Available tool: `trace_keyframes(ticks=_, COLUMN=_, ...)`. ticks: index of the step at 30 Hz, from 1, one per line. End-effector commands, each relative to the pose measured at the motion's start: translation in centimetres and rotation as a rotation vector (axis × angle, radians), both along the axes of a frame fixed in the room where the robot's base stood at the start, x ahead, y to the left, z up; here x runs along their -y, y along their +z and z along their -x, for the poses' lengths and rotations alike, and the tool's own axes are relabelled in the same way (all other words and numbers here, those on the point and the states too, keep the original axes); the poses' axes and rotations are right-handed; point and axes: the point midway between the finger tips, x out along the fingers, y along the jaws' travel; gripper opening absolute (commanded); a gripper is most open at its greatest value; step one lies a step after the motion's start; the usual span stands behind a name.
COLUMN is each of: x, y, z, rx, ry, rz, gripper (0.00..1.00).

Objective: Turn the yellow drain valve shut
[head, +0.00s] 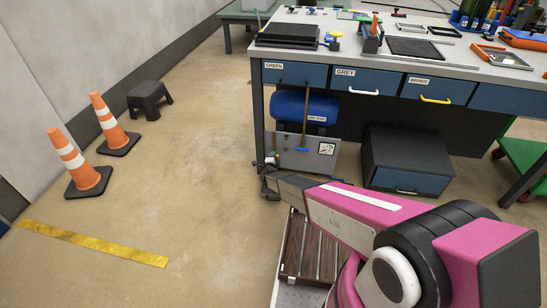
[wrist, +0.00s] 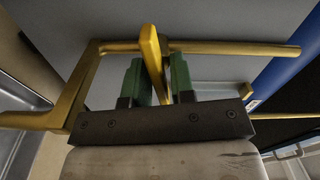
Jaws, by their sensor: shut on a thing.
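The yellow drain valve handle (wrist: 152,46) stands up, slightly tilted, in the middle of the wrist view. My gripper (wrist: 157,82) has its two green fingers on either side of the handle and is shut on it. A brass pipe (wrist: 240,48) runs across behind the handle and bends down at the left. In the head view, my pink arm reaches to the left end of the workbench, near the grey panel (head: 296,160) under the blue tank (head: 290,105). The valve handle cannot be made out there.
The workbench (head: 262,110) with blue drawers overhangs the tank. A dark cabinet (head: 408,150) stands under it at the right. Two orange cones (head: 75,165) and a black stool (head: 148,95) stand at the left. The floor between is clear.

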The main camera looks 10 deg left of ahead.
Motion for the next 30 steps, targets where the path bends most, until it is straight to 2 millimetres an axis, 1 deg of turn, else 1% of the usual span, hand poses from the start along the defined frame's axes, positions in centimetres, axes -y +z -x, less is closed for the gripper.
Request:
trace_keyframes(ticks=6, x=0.09, y=-0.13, z=-0.04, rx=0.000, ry=-0.002, rz=-0.121, gripper=0.00)
trace_keyframes(ticks=12, x=0.10, y=-0.19, z=-0.03, rx=0.000, ry=-0.002, rz=-0.182, gripper=0.00)
trace_keyframes(ticks=28, x=0.10, y=-0.21, z=-0.03, rx=-0.001, ry=-0.002, rz=-0.206, gripper=0.00)
trace_keyframes(ticks=29, x=0.10, y=-0.21, z=-0.03, rx=-0.001, ry=-0.002, rz=-0.206, gripper=0.26)
trace_keyframes(ticks=30, x=0.10, y=-0.21, z=-0.03, rx=-0.001, ry=-0.002, rz=-0.206, gripper=0.36)
